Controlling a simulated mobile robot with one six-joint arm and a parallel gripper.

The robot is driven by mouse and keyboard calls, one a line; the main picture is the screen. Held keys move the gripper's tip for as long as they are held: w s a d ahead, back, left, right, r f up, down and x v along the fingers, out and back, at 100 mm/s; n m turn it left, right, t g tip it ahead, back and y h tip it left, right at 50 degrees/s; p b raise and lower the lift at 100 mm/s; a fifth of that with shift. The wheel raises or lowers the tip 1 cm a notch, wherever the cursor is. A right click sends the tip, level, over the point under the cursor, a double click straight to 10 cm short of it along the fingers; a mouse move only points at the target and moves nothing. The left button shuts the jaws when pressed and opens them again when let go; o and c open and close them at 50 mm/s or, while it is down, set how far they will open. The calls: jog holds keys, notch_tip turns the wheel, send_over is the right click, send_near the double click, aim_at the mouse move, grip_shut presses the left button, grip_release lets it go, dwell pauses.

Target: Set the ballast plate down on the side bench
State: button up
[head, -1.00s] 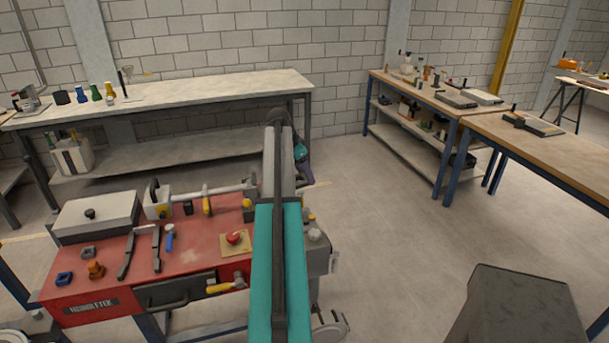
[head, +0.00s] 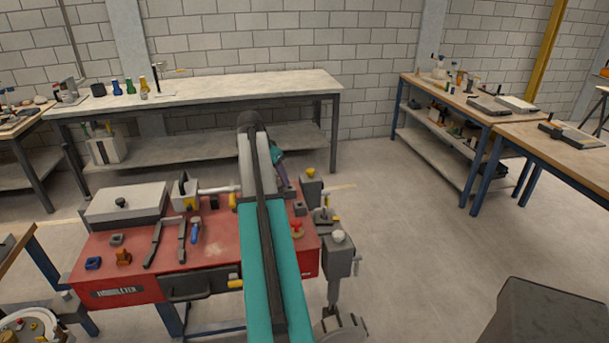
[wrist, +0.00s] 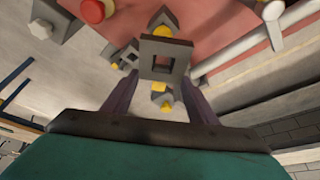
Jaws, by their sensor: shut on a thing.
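My gripper (wrist: 160,85) is shut on a grey square plate with a square hole (wrist: 148,67), which appears to be the ballast plate. The plate shows between the fingertips in the wrist view, with the red worktop and yellow-knobbed parts behind it. In the head view my gripper (head: 282,176) is mostly hidden behind my teal arm, near the red table's back right corner; the plate is not clear there. A long pale-topped bench (head: 230,86) stands along the back wall. A wooden-topped bench (head: 570,146) stands at the right. I cannot tell which is the side bench.
The red table (head: 215,240) holds a grey lidded box (head: 125,203), hand tools and a red button (head: 297,228). Grey clamp-like parts (head: 338,255) stick out at its right end. Bottles (head: 130,86) stand on the back bench's left; its middle and right are clear.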

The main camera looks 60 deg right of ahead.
jog(key=w+a+n, duration=0.1)
jog(key=w+a, duration=0.2)
jog(key=a, duration=0.1)
jog(key=w+a+n+t, duration=0.1)
jog(key=w+a+n, duration=0.1)
jog(key=w+a, duration=0.1)
jog(key=w+a+r+n, duration=0.1)
jog(key=w+a, duration=0.3)
jog(key=a, duration=0.2)
jog(key=shift+a+r+t, duration=0.1)
jog(key=shift+t, duration=0.3)
jog(key=w+a+r+n+t, duration=0.1)
jog(key=w+a+n, duration=0.25)
jog(key=a, duration=0.55)
jog(key=w+a+n+t, duration=0.15)
jog(key=w+a, duration=0.25)
jog(key=a, duration=0.4)
jog(key=a+r+n+y+b, duration=0.1)
jog(key=a+n, duration=0.4)
jog(key=a, duration=1.2)
jog(key=w+a+r+n+t+y, duration=0.1)
jog(key=a+n+y, duration=0.2)
jog(key=a, duration=1.5)
jog(key=n, duration=0.3)
jog(key=shift+n+b, duration=0.3)
jog(key=shift+b, duration=0.1)
jog(key=shift+w+a, duration=0.15)
